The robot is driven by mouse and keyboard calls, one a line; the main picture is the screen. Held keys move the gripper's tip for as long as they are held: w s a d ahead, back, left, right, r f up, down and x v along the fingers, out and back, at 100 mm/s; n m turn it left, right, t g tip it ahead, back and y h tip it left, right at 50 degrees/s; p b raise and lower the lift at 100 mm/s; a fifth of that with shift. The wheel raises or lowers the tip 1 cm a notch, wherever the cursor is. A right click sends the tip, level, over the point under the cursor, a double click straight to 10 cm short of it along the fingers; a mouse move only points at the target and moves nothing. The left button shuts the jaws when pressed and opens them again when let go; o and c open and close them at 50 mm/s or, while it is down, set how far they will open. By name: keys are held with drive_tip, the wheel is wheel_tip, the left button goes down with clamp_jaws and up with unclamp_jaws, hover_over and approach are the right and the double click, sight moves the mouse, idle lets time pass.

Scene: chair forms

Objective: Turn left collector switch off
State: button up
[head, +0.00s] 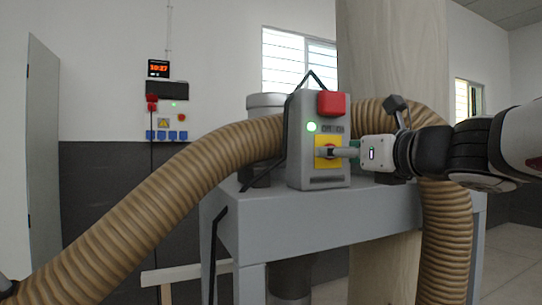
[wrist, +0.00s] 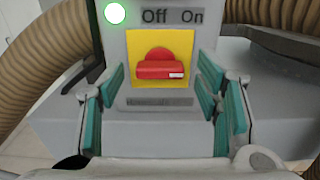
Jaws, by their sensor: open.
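The collector switch is a red rotary knob (wrist: 160,66) on a yellow plate (wrist: 178,42), on the front of a grey control box (head: 301,160). In the wrist view the knob's wide bar lies roughly level, with a small white mark toward its right end. "Off" and "On" labels (wrist: 172,16) sit above the plate. A green lamp (wrist: 115,13) beside them is lit; it also shows in the head view (head: 312,127). My gripper (wrist: 163,95) is open, its teal pads to either side below the knob. In the head view my gripper (head: 336,152) partly hides the knob.
The box stands on a grey cabinet (head: 300,225). A thick ribbed brown hose (head: 160,195) passes on the left, and another hose section (head: 447,230) hangs at the right. A red block (head: 332,103) sits at the box's top right. Wall sockets (head: 165,135) are behind.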

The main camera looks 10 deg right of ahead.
drive_tip(key=shift+w+a, duration=0.15)
drive_tip(key=shift+w, duration=0.3)
drive_tip(key=c, duration=1.2)
drive_tip(key=shift+o, duration=0.2)
drive_tip(key=shift+b, duration=0.3)
drive_tip(key=shift+f+n+b, duration=0.15)
drive_tip(key=shift+n+b, duration=7.3)
drive_tip(key=shift+n, duration=1.45)
